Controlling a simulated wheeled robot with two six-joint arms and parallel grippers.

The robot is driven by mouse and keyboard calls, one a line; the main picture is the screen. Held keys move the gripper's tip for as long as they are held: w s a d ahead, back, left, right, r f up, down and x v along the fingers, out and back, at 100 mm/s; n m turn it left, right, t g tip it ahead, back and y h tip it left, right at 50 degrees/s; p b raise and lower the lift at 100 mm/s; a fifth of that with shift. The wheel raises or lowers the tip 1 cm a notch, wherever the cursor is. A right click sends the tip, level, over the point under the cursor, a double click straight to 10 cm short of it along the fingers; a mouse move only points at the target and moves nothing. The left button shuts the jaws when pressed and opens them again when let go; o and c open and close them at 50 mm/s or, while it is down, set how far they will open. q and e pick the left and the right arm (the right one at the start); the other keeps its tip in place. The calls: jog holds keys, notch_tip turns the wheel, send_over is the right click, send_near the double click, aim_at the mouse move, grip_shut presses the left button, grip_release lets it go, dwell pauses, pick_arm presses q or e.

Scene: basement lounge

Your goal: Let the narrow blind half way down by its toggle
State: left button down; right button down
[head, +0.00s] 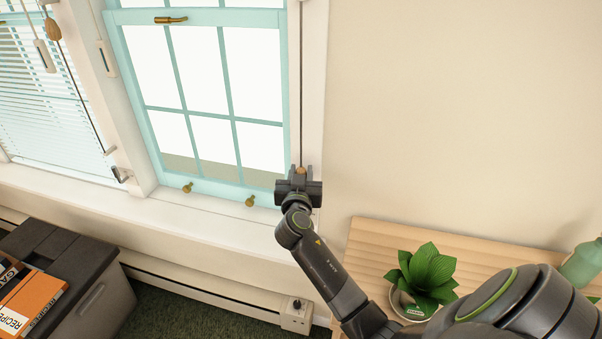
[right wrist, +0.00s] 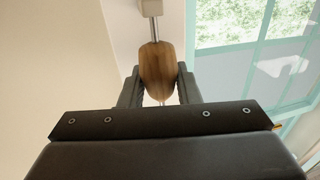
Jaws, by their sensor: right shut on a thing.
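My right gripper (head: 299,182) is shut on a wooden toggle (head: 300,170) on a thin cord (head: 301,90) beside the right-hand window's frame. In the right wrist view the brown toggle (right wrist: 157,70) sits upright between both fingers (right wrist: 158,92), below a pale fitting on the cord. The right-hand window (head: 205,90) shows bare glass with teal bars and no slats in view. A blind with white slats (head: 40,110) hangs over the left window. Another wooden toggle (head: 53,28) is on a cord there. The cords' upper ends are out of view. My left gripper is not in view.
A white sill (head: 215,222) runs below the windows. A wooden top (head: 370,240) at lower right bears a potted plant (head: 428,275) near my right arm and a green bottle (head: 582,262). A dark box (head: 100,285) with orange books (head: 35,298) stands lower left.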

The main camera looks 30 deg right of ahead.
jog(key=shift+r, duration=0.15)
notch_tip(320, 180, up, 17)
jog(key=p, duration=0.9)
jog(key=shift+r, duration=0.15)
jog(key=c, duration=1.1)
grip_release()
